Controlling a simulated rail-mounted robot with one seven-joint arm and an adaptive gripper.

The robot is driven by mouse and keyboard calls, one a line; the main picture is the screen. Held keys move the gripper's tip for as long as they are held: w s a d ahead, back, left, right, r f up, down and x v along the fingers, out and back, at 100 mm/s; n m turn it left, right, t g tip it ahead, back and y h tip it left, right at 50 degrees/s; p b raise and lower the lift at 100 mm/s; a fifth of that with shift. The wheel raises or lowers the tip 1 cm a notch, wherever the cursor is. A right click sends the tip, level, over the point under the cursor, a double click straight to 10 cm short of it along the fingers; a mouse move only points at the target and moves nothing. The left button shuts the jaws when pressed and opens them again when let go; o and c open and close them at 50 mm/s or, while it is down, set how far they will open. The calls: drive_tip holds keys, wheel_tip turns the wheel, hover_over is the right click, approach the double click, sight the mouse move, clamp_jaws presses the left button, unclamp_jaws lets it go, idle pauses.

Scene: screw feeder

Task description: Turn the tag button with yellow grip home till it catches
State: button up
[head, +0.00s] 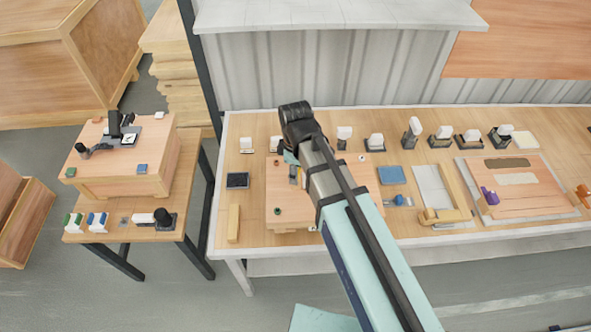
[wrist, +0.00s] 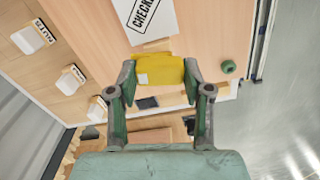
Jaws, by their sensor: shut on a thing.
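The yellow grip (wrist: 163,69) of the tag button shows in the wrist view, with a small pale patch on its left part. My gripper (wrist: 160,78) is shut on it, one finger pad at each end. What lies under the yellow grip is hidden, so I cannot tell how far the button is turned. In the head view my gripper is mostly hidden behind my arm, over the wooden block (head: 283,213) on the long table.
A white card reading "CHECK" (wrist: 147,15) lies near the grip, and a green round knob (wrist: 228,66) stands to its right. Labelled white holders (wrist: 69,80) line the left. In the head view, a dark tray (head: 237,180) and a wooden bar (head: 233,223) lie left of the block.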

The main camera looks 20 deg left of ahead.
drive_tip(key=m, duration=1.1)
drive_tip(key=shift+p, duration=0.3)
drive_tip(key=shift+m, duration=2.1)
drive_tip(key=o, duration=1.2)
drive_tip(key=shift+c, duration=0.2)
wheel_tip(320, 180, up, 12)
